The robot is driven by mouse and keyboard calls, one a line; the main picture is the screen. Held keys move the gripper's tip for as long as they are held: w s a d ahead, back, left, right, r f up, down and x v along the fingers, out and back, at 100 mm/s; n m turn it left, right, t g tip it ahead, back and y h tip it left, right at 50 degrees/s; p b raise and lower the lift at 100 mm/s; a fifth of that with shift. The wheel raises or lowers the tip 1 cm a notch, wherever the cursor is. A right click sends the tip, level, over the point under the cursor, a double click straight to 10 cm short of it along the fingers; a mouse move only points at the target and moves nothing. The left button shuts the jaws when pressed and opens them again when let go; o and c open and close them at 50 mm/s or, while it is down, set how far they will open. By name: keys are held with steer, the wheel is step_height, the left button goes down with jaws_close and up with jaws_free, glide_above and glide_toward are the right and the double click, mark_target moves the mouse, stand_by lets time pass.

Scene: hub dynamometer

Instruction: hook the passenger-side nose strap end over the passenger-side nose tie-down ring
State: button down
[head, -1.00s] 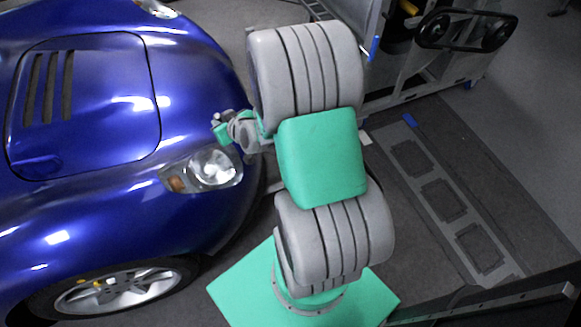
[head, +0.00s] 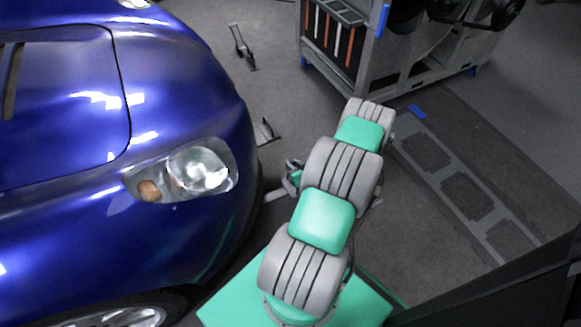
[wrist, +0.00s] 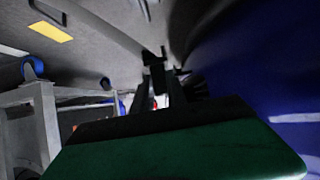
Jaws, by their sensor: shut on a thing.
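My gripper (wrist: 160,88) shows in the wrist view, its dark fingers closed on a small dark piece (wrist: 153,58), which looks like the strap end. The strap behind it cannot be made out. In the head view my wrist (head: 294,176) is low beside the blue car's nose (head: 215,95); the fingers are hidden there. A small dark fitting (head: 265,131) stands on the floor close to the nose. Another dark fitting (head: 242,48) lies farther off. I cannot tell which is the passenger-side nose tie-down ring, and see no contact between it and the held piece.
The car body (wrist: 270,85) fills the right of the wrist view, close to my gripper. A grey metal frame (head: 355,50) stands at the back, and a frame with a blue caster (wrist: 33,68) shows at left. Floor between car and frame is mostly clear.

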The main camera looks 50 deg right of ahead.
steer(key=shift+s+d+f+b, duration=0.1)
steer(key=shift+d+f+b, duration=0.05)
steer(key=shift+f+b, duration=2.1)
steer(key=shift+f+p, duration=0.3)
steer(key=shift+p, duration=0.1)
steer(key=shift+s, duration=0.1)
steer(key=shift+f+b, duration=1.7)
steer(key=shift+b, duration=0.1)
steer(key=c, duration=1.3)
jaws_free()
steer(key=shift+o, duration=0.2)
